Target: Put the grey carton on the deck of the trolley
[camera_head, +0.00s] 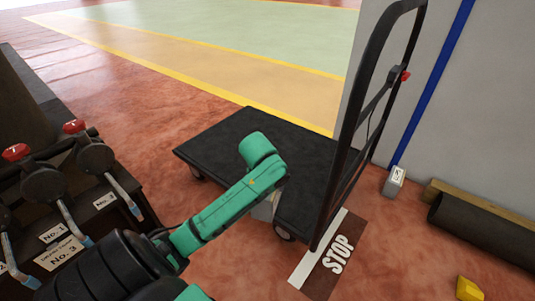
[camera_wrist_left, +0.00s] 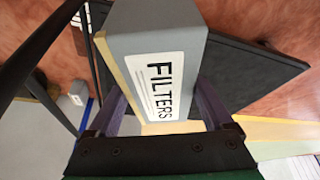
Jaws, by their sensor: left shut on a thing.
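The grey carton (camera_wrist_left: 158,45) with a white "FILTERS" label is between the fingers of my left gripper (camera_wrist_left: 162,108), which is shut on it in the left wrist view. In the head view only a small pale piece of the carton (camera_head: 265,208) shows below my green forearm, at the near edge of the trolley's deck. The black deck (camera_head: 215,145) is flat and bare where visible; it also shows behind the carton in the left wrist view (camera_wrist_left: 255,68). I cannot tell the gap between carton and deck. My right gripper is not in view.
The trolley's black handle (camera_head: 354,75) rises at the deck's right end. A dark stand with red-knobbed levers (camera_head: 42,185) is at the left. A dark roll (camera_head: 485,228), a small pale box (camera_head: 394,181) and a yellow block (camera_head: 469,289) lie at the right.

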